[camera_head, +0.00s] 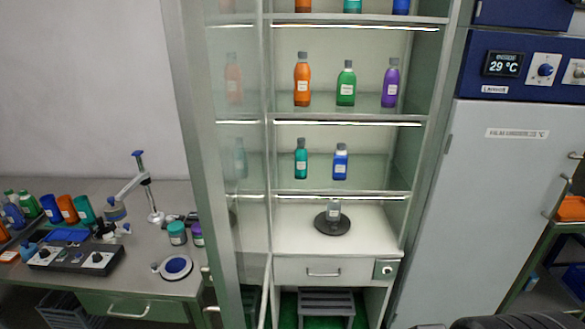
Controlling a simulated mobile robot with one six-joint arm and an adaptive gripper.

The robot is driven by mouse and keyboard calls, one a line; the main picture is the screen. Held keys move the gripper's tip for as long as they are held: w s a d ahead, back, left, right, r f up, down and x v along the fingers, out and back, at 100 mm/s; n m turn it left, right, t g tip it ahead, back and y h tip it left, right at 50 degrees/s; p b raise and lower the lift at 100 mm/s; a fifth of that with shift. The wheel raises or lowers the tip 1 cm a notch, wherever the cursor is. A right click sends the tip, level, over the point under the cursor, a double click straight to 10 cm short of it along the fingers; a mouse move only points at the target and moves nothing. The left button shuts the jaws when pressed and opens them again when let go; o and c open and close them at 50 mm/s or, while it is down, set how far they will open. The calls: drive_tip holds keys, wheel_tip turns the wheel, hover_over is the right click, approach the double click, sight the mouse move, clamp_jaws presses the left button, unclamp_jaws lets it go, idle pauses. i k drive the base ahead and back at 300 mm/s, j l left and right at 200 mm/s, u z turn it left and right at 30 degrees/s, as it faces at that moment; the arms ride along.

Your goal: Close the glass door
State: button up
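The glass door (195,140) of the tall cabinet stands open in the head view. It is hinged on the left side of the cabinet opening, and its thick grey-green outer frame edge swings out toward me. Its clear pane (235,150) shows bottles and shelves faintly through it or mirrored in it. The cabinet's front is uncovered, with orange, green, purple, teal and blue bottles on its shelves. My gripper cannot be made out; only a dark rounded shape shows at the bottom right edge.
A round black plate (332,224) with a small bottle sits above the cabinet drawer (322,270). A bench (150,285) with bottles, a small stand and a control box is at left. A grey cabinet (505,200) with a 29 °C display stands right, beside an orange-trayed rack (535,235).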

sight(184, 23)
drive_tip(key=j, duration=0.95)
drive_tip(key=j+z, duration=0.15)
drive_tip(key=j, duration=0.8)
drive_tip(key=k+j, duration=0.1)
drive_tip(key=j, duration=0.85)
